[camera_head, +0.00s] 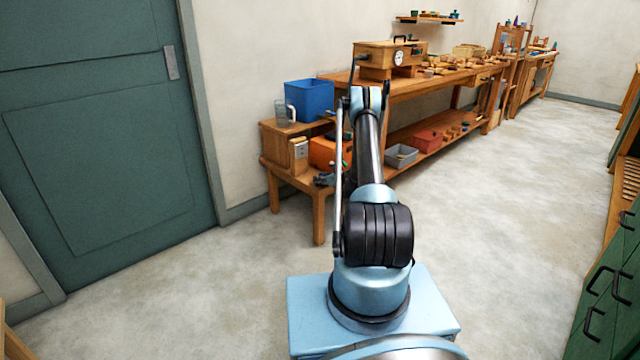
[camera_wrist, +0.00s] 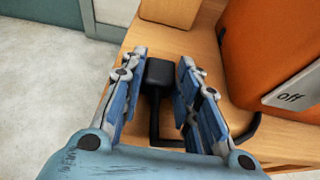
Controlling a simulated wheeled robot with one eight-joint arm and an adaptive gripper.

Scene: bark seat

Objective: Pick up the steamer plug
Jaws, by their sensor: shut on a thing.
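The steamer plug (camera_wrist: 159,72) is a small black block between my gripper's two blue-padded fingers in the wrist view. My gripper (camera_wrist: 162,60) is shut on it, one finger on each side, low over the wooden bench top (camera_wrist: 205,50). A black cable (camera_wrist: 154,118) runs from the plug toward the camera and bends right toward the orange steamer (camera_wrist: 270,50), which has an "off" label. In the head view the orange steamer (camera_head: 323,152) stands on the low bench. My gripper (camera_head: 326,179) is at its front edge, where the plug is too small to make out.
A wooden box with a pale switch or socket (camera_head: 300,150) stands left of the steamer. A blue bin (camera_head: 309,97) and a clear jug (camera_head: 282,113) are behind. The long workbench (camera_head: 430,80) extends right, with a grey bin (camera_head: 401,157) on its lower shelf. The floor to the right is clear.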

